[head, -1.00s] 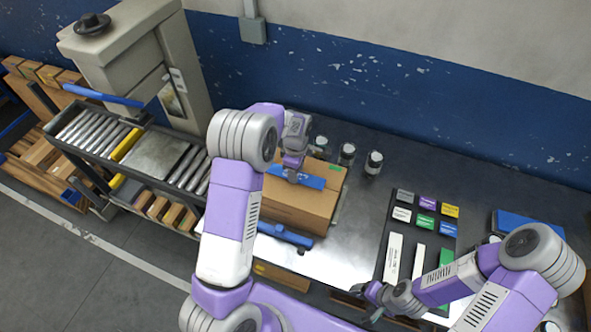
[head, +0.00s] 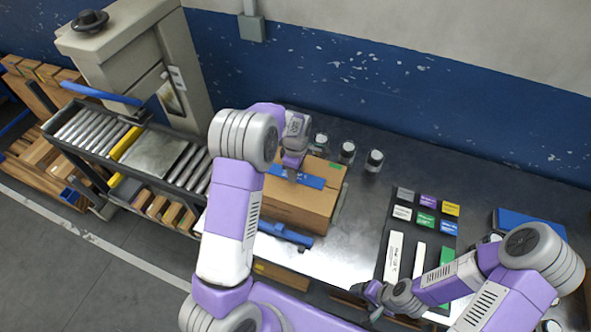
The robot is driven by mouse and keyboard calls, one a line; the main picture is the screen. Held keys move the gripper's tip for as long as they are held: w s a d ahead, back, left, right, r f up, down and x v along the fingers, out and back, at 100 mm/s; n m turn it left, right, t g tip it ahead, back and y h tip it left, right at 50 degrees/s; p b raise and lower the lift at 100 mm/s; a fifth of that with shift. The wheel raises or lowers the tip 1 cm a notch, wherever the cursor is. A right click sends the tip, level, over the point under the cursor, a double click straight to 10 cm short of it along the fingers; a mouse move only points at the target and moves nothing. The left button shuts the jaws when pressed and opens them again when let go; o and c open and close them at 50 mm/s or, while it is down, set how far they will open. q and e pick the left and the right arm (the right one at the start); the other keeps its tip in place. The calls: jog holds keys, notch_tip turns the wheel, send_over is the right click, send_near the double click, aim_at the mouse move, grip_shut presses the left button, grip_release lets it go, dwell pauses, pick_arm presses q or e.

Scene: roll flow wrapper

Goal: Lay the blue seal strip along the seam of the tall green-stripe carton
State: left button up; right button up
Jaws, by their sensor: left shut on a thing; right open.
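The brown carton (head: 300,207) stands on the metal table, with a small green mark at its top right corner. The blue seal strip (head: 312,181) lies across the top of the carton, and my arm hides its left part. My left gripper (head: 293,174) is at the strip, shut on it at the carton's top. Whether the strip lies flat along its whole length is hard to tell. My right gripper (head: 373,300) is open and empty near the table's front edge, well apart from the carton.
A blue bar (head: 285,235) lies in front of the carton. Several jars (head: 347,152) stand behind it. A dark board (head: 405,228) with colored labels and strips lies to the right. A roller conveyor (head: 150,155) and a grey machine (head: 135,60) stand at left.

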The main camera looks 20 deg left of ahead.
pick_arm(q)
jog(key=o, duration=1.1)
notch_tip(320, 180, up, 8)
jog(key=shift+f, duration=0.2)
